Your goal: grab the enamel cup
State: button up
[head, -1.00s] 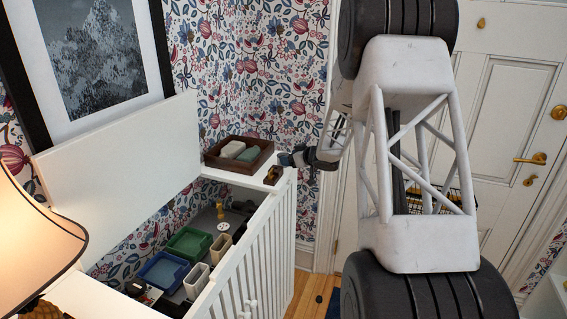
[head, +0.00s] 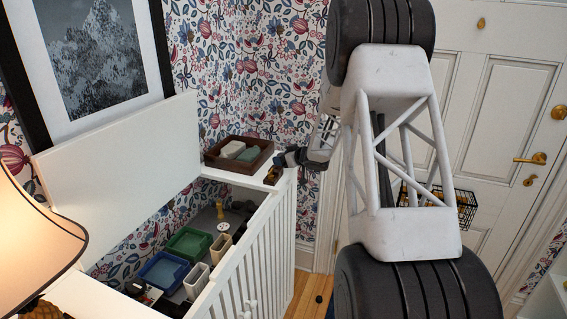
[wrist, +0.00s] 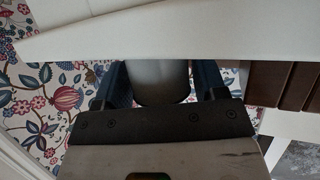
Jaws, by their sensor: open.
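My gripper (head: 284,158) is open at the right end of the cabinet top, close to the wooden tray's right side. In the wrist view its two dark blue fingers (wrist: 162,86) stand apart, one on each side of a smooth grey rounded thing (wrist: 157,80). That thing could be the enamel cup, but only part of it shows, and I see no grip on it. In the head view my gripper and arm hide whatever is between the fingers. I cannot pick out the enamel cup with certainty there.
A wooden tray (head: 211,160) with pale and green blocks stands on the cabinet's end, beside a small brown item (head: 273,175). The open compartment holds a green tray (head: 188,242), a blue tray (head: 163,270) and pale boxes. The raised white lid (head: 120,140) leans left. A lamp (head: 35,230) is front left.

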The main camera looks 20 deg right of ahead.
jog(key=c, duration=0.7)
jog(key=shift+r, duration=0.15)
jog(key=shift+r, duration=0.6)
notch_tip(320, 180, up, 2)
jog(key=shift+r, duration=0.1)
jog(key=s+a, duration=0.1)
jog(key=s, duration=0.4)
jog(key=s+a+r, duration=0.1)
jog(key=s+a, duration=0.1)
jog(key=s, duration=0.3)
jog(key=s+a, duration=0.1)
jog(key=s, duration=0.4)
jog(key=shift+s+a+r, duration=0.15)
jog(key=shift+s, duration=0.1)
